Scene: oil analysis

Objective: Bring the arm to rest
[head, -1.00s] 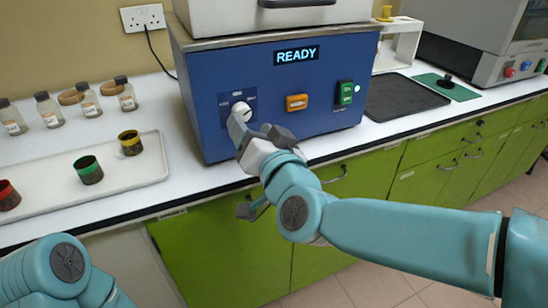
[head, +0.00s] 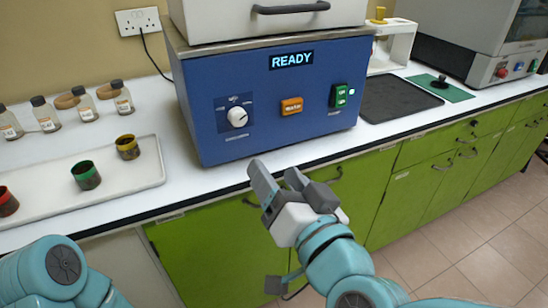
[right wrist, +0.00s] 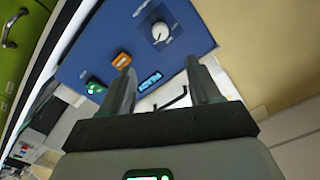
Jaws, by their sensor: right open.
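My right gripper (head: 279,184) is open and empty. In the head view it is in front of the counter edge, below the blue machine (head: 215,125), and touches nothing that I can see. The machine's white dial (head: 238,115) is clear of the gripper, and its display reads READY. In the right wrist view the two fingers (right wrist: 160,85) stand apart with the dial (right wrist: 160,31) and the blue panel (right wrist: 100,45) beyond them. Part of my left arm shows at the lower left of the head view, but its gripper is out of the picture.
A white tray (head: 60,200) with red, green and yellow-rimmed cups lies on the counter at left, with several bottles behind it. A dark mat (head: 400,98) lies right of the machine. Green cabinets (head: 210,250) are below. The floor (head: 470,250) in front is open.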

